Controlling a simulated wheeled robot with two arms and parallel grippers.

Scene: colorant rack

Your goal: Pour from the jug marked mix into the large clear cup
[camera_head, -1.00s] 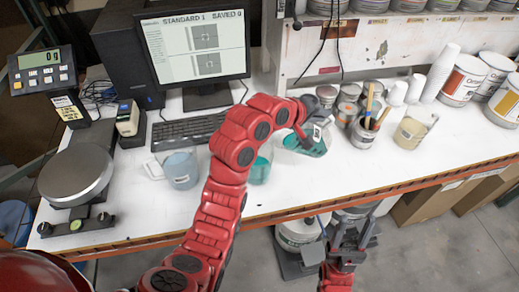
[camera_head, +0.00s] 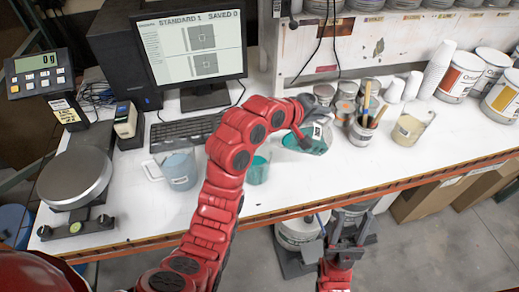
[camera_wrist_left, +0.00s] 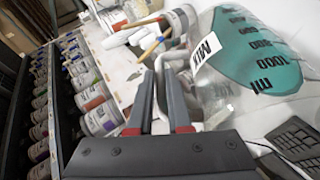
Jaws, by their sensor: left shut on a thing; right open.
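The jug marked mix (camera_head: 312,147) is clear, holds teal liquid and is tilted above the bench, right of my left forearm. Its MIX label and scale show in the left wrist view (camera_wrist_left: 270,62). My left gripper (camera_head: 300,137) is shut on the jug's handle; its fingers also show in the left wrist view (camera_wrist_left: 160,112). A clear cup (camera_head: 259,170) with teal liquid stands on the bench left of the jug, partly hidden by my arm. No stream is visible between them. My right gripper (camera_head: 347,232) is open and empty, low in front of the bench edge.
A jug with blue liquid (camera_head: 180,170) stands left of the cup. Small tins (camera_head: 345,108), a tin with brushes (camera_head: 362,132) and a beige jug (camera_head: 409,130) stand to the right. A keyboard (camera_head: 185,132) and monitor are behind; a scale (camera_head: 75,178) is at left.

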